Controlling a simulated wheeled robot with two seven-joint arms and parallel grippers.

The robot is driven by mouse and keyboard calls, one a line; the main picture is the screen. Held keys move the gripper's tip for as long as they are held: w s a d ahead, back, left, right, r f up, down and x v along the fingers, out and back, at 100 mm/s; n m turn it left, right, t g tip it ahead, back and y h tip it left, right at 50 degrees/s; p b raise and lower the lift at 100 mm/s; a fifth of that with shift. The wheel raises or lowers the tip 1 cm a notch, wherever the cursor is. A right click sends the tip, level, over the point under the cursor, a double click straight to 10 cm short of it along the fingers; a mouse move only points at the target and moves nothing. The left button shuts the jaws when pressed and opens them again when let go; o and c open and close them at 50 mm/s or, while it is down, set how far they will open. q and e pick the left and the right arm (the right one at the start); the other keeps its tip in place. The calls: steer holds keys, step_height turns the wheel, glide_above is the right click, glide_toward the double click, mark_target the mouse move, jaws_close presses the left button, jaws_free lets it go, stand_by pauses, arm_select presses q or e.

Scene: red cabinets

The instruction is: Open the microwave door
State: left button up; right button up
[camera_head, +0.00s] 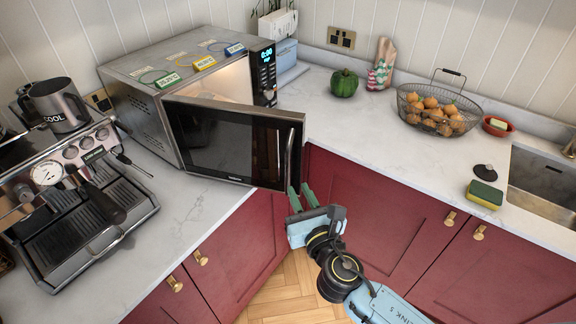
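The microwave (180,80) stands on the counter in the corner, silver with a lit clock panel on its right. Its door (225,140) is swung partly open toward me, and part of the lit inside shows above the door. The door handle (289,155) is a vertical bar near the door's free right edge. My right gripper (300,194) is just below the handle's lower end, its green fingers pointing up with a gap between them. I cannot tell whether a finger touches the door. My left gripper is not in view.
A coffee machine (75,190) with a steel mug (57,104) stands on the left counter. A green pepper (344,83), a wire fruit basket (438,112) and a sponge (484,195) are on the right counter. Red cabinets (380,215) with brass knobs are below.

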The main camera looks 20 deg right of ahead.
mark_target(289, 171)
steer(key=w, duration=0.8)
steer(key=shift+w+a, duration=0.15)
steer(key=shift+w, duration=0.25)
jaws_close()
